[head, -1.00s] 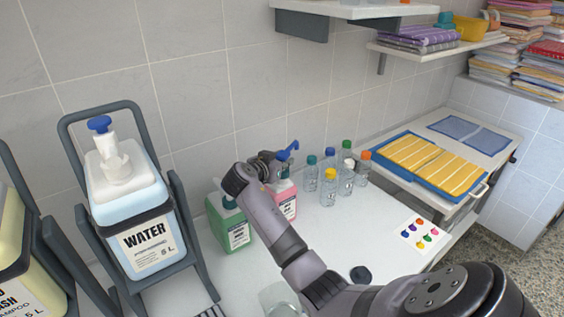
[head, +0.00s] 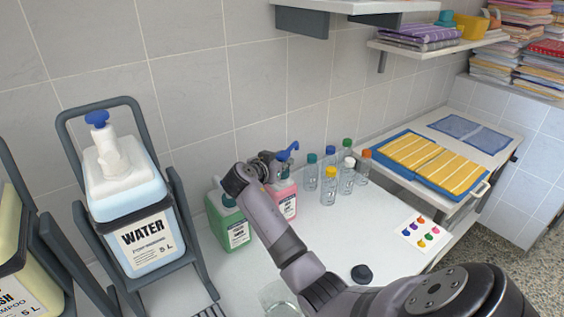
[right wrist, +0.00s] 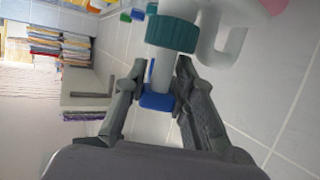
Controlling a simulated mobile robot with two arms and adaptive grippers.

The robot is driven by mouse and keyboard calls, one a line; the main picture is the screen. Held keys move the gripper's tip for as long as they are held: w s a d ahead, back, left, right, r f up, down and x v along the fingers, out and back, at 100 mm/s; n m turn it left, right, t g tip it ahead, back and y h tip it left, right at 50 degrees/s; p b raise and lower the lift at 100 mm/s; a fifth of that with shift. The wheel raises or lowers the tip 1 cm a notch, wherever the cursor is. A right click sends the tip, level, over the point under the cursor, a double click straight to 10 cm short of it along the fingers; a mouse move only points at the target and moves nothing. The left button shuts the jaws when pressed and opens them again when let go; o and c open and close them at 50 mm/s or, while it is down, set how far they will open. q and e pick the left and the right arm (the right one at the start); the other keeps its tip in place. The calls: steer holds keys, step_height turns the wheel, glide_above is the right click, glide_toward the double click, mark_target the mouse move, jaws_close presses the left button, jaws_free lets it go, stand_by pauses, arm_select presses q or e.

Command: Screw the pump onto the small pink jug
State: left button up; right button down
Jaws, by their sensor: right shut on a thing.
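The small pink jug (head: 286,203) stands on the white worktop near the wall, partly hidden by my right arm. The pump's blue head (head: 289,152) shows just above it. My right gripper (head: 268,162) is at the jug's top. In the right wrist view, my right gripper (right wrist: 157,75) is shut on the pump (right wrist: 160,76), with its blue head between the fingers. A teal collar (right wrist: 172,35) shows beyond them, and a bit of pink at the top right corner. I cannot tell whether the pump is seated on the jug's neck. My left gripper is not in view.
A green jug (head: 236,228) stands close left of the pink one. Several small clear bottles (head: 328,186) stand to the right. A dark round cap (head: 361,273) and a glass (head: 278,298) are in front. A large water container (head: 150,240) stands in a frame at left.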

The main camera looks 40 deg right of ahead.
steer(key=shift+f+b, duration=0.6)
steer(key=shift+b, duration=0.1)
stand_by(1.1)
steer(key=c, duration=1.2)
jaws_free()
steer(key=shift+c, duration=0.2)
